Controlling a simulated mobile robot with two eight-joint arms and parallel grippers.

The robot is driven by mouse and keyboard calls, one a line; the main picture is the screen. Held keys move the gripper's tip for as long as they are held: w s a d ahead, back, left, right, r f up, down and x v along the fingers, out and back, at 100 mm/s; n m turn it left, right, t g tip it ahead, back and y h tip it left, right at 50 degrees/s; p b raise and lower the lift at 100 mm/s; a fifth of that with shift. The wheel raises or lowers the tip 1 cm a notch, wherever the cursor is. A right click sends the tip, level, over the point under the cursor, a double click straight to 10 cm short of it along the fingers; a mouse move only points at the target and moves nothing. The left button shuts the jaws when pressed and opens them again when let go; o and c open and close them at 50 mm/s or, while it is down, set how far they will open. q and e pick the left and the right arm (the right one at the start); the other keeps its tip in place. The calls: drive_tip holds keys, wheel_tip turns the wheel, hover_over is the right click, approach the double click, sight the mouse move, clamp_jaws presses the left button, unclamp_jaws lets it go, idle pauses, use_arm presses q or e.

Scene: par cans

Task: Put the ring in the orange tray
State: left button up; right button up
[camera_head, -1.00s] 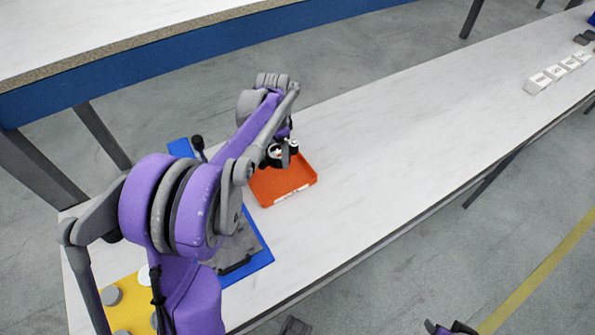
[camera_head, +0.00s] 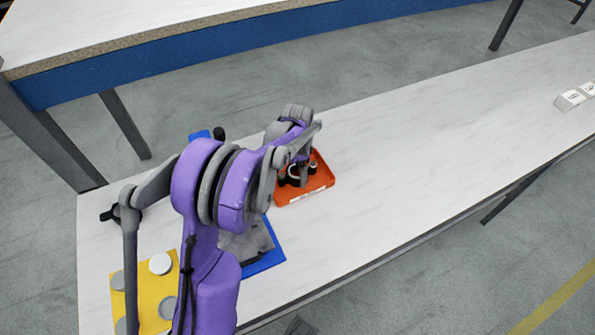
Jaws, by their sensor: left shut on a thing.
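The orange tray (camera_head: 318,185) lies on the white table, just beyond the blue mat. My left arm reaches over the table from the left, and my left gripper (camera_head: 298,178) points down over the tray. It is shut on a small dark ring-like thing (camera_head: 282,177), taken to be the ring, low over or inside the tray. The arm and fingers hide part of it, and I cannot tell whether it touches the tray floor. My right gripper is not in view.
The blue mat (camera_head: 268,258) bears a grey piece (camera_head: 247,241). A yellow board with several round discs (camera_head: 150,300) lies at the near left. White blocks (camera_head: 570,99) stand far right. The table (camera_head: 420,140) is clear right of the tray.

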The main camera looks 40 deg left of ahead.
use_arm(q)
drive_tip(key=shift+f, duration=0.2)
drive_tip(key=o, duration=1)
drive_tip(key=shift+r, duration=0.25)
wheel_tip(320, 180, up, 11)
drive_tip(key=p, duration=0.1)
drive_tip(key=s+d+r+n+t, duration=0.1)
drive_tip(key=s+d+r, duration=0.25)
drive_tip(key=d, duration=0.25)
drive_tip(key=s+d+f+n+t, duration=0.1)
drive_tip(key=s+d, duration=0.3)
drive_tip(key=s, duration=0.2)
drive_tip(key=s+d+f+n+t, duration=0.1)
drive_tip(key=s+d+f+n, duration=0.1)
drive_tip(key=s+d, duration=0.2)
drive_tip(key=s+d+f+n+t, duration=0.1)
drive_tip(key=s+d, duration=0.3)
drive_tip(key=s, duration=0.4)
drive_tip(key=shift+d+f+t, duration=0.4)
drive_tip(key=shift+t, duration=0.1)
